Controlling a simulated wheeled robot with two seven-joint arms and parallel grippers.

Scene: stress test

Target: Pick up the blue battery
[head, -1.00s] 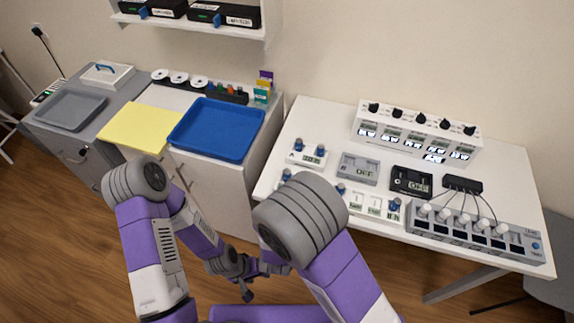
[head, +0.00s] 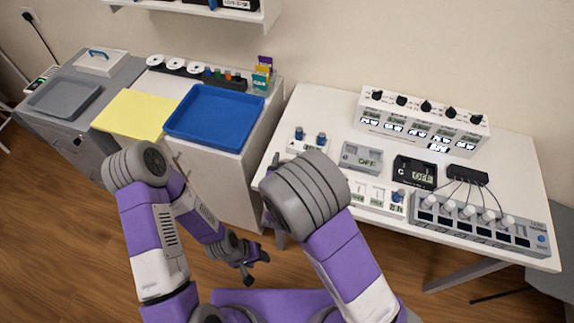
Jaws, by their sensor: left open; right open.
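No item can be made out for certain as the blue battery. A small blue piece (head: 207,71) stands in a dark rack of coloured items at the back of the left counter. Blue-topped pieces (head: 321,139) also stand on a small white device at the white table's left side. My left gripper (head: 255,264) is open and empty, low over the floor in front of the counter. My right gripper (head: 272,168) shows only partly at the white table's left edge. My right arm hides most of it; its jaws are open.
A blue tray (head: 215,119) and a yellow mat (head: 133,115) lie on the left counters. The white table (head: 510,165) holds meters, a dial panel (head: 424,119) and a grey cabled unit (head: 480,229). A gap separates counter and table.

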